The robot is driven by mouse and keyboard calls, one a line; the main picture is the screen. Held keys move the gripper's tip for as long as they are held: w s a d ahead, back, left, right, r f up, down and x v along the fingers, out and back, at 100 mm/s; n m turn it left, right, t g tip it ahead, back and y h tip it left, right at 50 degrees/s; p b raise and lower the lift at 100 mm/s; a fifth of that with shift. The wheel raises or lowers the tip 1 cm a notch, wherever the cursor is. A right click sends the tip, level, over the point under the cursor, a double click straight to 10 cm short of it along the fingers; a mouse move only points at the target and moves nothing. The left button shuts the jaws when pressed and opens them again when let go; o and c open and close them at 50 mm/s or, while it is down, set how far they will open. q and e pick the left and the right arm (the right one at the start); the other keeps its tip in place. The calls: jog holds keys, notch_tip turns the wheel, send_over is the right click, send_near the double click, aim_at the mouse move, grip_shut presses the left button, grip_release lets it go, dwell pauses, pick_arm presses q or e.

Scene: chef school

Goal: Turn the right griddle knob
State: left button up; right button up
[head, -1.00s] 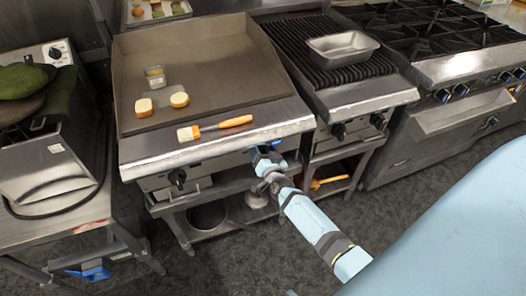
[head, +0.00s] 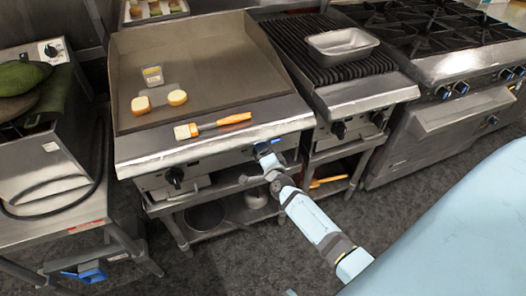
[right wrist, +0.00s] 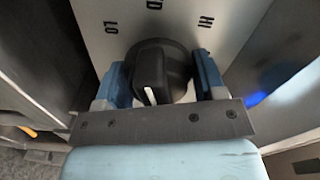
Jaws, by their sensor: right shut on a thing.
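The griddle (head: 205,75) has a front panel with two knob positions. The left griddle knob (head: 175,176) is black and untouched. The right griddle knob (right wrist: 160,72) is black with a white pointer line, seen close up in the right wrist view. The line lies on the side of the knob nearest my gripper. My right gripper (head: 264,148) is at the right end of the griddle front and hides that knob in the head view. In the right wrist view its blue fingers (right wrist: 158,85) are on either side of the knob, shut on it. I cannot make out my left gripper.
A grill with a metal pan (head: 342,45) and a stove (head: 440,70) stand to the right. A metal table (head: 70,205) stands left. Open floor lies in front.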

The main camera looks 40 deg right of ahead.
jog(key=shift+m, duration=0.6)
jog(key=o, duration=0.5)
jog(key=shift+o, duration=0.2)
jog(key=shift+s, duration=0.1)
